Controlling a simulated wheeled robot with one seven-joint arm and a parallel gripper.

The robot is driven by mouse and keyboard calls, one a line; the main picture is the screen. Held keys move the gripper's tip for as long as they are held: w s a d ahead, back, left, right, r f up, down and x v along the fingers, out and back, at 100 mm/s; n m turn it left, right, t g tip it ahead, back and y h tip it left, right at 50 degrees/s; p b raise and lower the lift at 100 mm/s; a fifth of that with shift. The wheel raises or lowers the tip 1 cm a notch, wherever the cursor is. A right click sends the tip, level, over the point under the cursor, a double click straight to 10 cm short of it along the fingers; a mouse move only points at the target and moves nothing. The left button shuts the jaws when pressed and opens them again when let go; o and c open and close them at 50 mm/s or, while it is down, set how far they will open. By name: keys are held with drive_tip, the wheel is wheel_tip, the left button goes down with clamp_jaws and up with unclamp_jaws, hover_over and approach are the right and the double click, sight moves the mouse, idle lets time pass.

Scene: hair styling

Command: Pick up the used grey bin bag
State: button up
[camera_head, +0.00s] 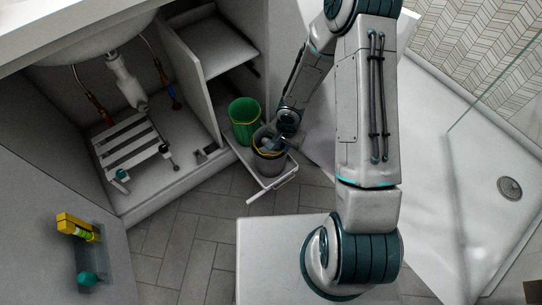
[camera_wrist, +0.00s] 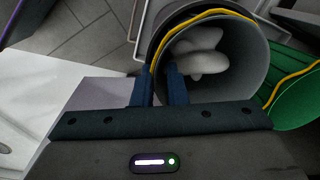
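The grey bin bag (camera_wrist: 240,45) lines the round bin (camera_head: 270,166) on the pull-out rack, with its yellow band around the rim. A white lumpy item (camera_wrist: 200,50) lies inside the bag. My gripper (camera_wrist: 160,88) reaches down at the rim in the wrist view. One finger is outside the wall and the other is inside the bag's mouth, with a gap between them and the rim in that gap. Whether the fingers touch the bag is unclear. In the head view my gripper (camera_head: 274,143) is at the bin's top and its fingers are too small to read.
A green-lined bin (camera_head: 245,120) stands close beside it, and it also shows in the wrist view (camera_wrist: 298,95). The white pull-out rack (camera_head: 275,184) juts from the cabinet. The open cabinet door (camera_head: 60,250) is at left; a shower tray (camera_head: 450,190) is at right.

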clamp_jaws()
